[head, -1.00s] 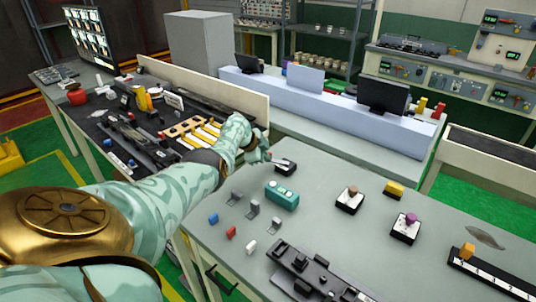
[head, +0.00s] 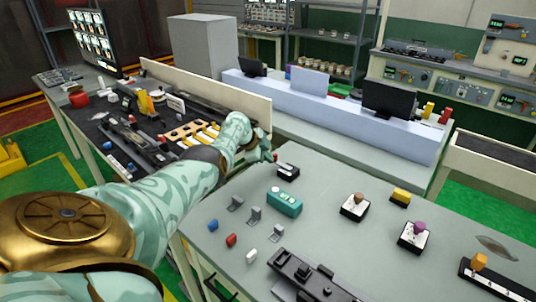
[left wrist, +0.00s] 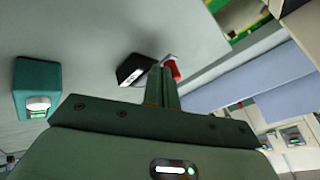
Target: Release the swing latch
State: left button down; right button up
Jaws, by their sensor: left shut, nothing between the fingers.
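A small black block with a white strip, apparently the swing latch (head: 288,172), sits on the grey table near its far left edge. A red part (head: 276,157) shows at its far left side, beside my fingers. My left gripper (head: 267,155) is shut and empty, just left of the block. In the left wrist view the shut fingers (left wrist: 163,80) reach up to the red part (left wrist: 172,69), with the black block (left wrist: 136,70) left of them. I cannot tell whether the fingers touch it. My right gripper is not in view.
A teal box (head: 284,202) with a white button stands nearer on the table. Small grey brackets (head: 254,215), coloured blocks and a black rail fixture (head: 305,278) lie in front. Two knob units (head: 355,206) (head: 413,236) stand to the right. A cluttered bench is at left.

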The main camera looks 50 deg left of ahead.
pick_arm(q)
jog(key=shift+w+a, duration=0.15)
jog(key=shift+w, duration=0.05)
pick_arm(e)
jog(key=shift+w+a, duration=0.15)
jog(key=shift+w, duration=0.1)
pick_arm(q)
jog(key=shift+w+r, duration=0.1)
jog(key=shift+r, duration=0.05)
dwell(0.3)
